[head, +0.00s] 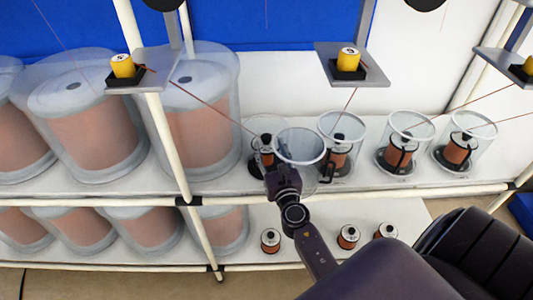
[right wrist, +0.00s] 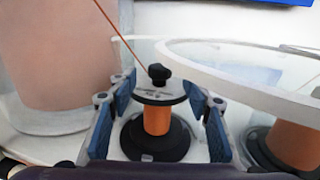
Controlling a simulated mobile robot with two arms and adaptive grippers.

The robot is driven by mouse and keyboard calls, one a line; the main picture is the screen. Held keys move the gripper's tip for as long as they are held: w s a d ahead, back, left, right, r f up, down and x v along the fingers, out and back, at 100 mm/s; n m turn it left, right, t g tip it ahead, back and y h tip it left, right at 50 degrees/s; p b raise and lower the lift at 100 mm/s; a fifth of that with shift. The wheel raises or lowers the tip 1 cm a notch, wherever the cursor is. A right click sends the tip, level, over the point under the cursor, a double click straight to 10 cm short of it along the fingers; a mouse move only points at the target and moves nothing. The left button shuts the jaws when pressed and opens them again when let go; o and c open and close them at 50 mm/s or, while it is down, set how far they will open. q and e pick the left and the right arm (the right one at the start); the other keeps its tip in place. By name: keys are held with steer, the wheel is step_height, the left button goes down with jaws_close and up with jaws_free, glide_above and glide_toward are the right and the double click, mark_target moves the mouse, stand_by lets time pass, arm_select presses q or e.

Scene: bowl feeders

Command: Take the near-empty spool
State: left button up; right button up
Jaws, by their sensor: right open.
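A spool (head: 266,150) with a narrow copper-orange winding stands upright on a black round base, leftmost in the upper shelf's row. In the right wrist view the spool (right wrist: 157,119) has a grey top flange and a black knob. An orange wire runs from its top up to the left. My right gripper (head: 274,170) is at the spool. Its blue-padded fingers (right wrist: 156,105) are open, one on each side of the spool, with visible gaps. My left gripper is not in view.
A clear cylinder (head: 299,146) stands close to the right of the spool; its wide rim (right wrist: 240,75) reaches near my right finger. Other spools in clear cylinders (head: 408,125) stand farther right. Large drums (head: 95,115) fill the left. Small spools (head: 348,236) sit on the lower shelf.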

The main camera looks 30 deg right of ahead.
mark_target(267, 143)
steer(key=x, duration=0.3)
steer(key=shift+w+f, duration=0.25)
steer(key=shift+f, duration=0.1)
steer(key=shift+w+d, duration=0.1)
steer(key=shift+w, duration=0.25)
steer(key=shift+s, duration=0.1)
steer(key=shift+c, duration=1.2)
steer(key=c, duration=0.5)
jaws_close()
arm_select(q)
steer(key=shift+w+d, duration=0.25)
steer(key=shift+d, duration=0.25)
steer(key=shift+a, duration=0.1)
arm_select(e)
steer(key=shift+r, duration=0.15)
